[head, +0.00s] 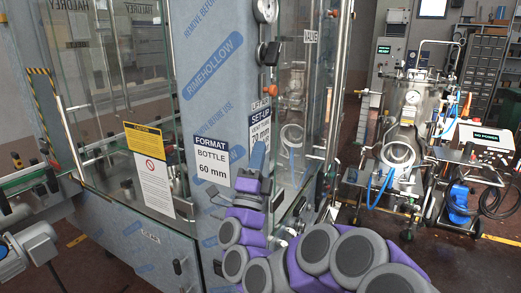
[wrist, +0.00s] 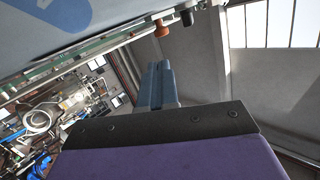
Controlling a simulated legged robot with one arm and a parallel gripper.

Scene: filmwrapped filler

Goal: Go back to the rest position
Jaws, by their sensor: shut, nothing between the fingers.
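My gripper (head: 258,156) is at the end of my purple and grey arm, in front of the film-wrapped column of the filler (head: 222,100). Its blue fingers point up, just right of the "FORMAT BOTTLE 60 mm" sign (head: 212,160) and below the "SET-UP" sign (head: 260,131). In the wrist view the fingers (wrist: 158,82) are together and hold nothing. I cannot tell how wide the gap is between the fingers and the column.
A glass door with a yellow caution sign (head: 148,165) stands left of the column. A red-brown knob (wrist: 161,28) shows beyond my fingers in the wrist view. A steel tank (head: 412,105) and a blue wheeled unit (head: 460,205) stand at the right. Some floor between is open.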

